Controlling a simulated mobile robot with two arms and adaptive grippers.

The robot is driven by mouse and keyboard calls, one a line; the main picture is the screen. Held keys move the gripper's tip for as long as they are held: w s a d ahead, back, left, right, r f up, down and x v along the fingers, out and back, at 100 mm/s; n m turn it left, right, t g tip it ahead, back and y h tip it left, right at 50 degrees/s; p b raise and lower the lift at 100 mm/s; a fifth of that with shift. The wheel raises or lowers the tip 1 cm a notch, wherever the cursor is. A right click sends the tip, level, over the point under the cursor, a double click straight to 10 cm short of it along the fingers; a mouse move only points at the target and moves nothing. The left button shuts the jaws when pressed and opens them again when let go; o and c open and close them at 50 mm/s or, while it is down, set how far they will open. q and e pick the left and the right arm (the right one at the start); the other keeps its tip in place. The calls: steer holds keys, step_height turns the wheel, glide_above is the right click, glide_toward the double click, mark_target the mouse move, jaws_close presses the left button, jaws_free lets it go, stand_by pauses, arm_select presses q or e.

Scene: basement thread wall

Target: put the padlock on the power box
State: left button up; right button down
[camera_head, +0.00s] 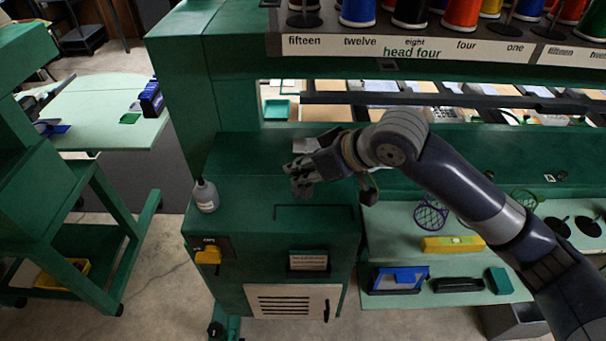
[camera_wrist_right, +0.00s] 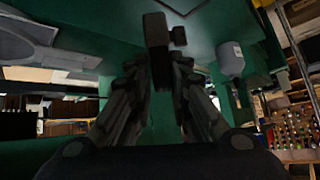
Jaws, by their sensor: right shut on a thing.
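My right gripper (camera_head: 298,184) is over the green top of a cabinet, which seems to be the power box (camera_head: 235,227). The cabinet has a yellow switch handle (camera_head: 208,256) and a vented pale panel on its front. In the right wrist view, my right gripper (camera_wrist_right: 168,78) is shut on a dark blocky thing (camera_wrist_right: 157,32), which seems to be the padlock. It sticks out past the fingertips, with a green surface behind it. Its shape is hard to make out in the head view. My left gripper is not in view.
A grey bottle (camera_head: 205,196) stands on the cabinet top's left edge; it also shows in the right wrist view (camera_wrist_right: 230,60). Thread spools (camera_head: 410,12) line a labelled rack above. Right of the cabinet, a shelf holds a yellow level (camera_head: 453,244) and a blue case (camera_head: 400,279).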

steer(key=shift+w, duration=0.2)
step_height(320, 180, down, 3)
steer(key=shift+p, duration=0.7)
steer(key=shift+f, duration=0.3)
steer(key=shift+f, duration=0.15)
steer(key=c, duration=1.5)
jaws_free()
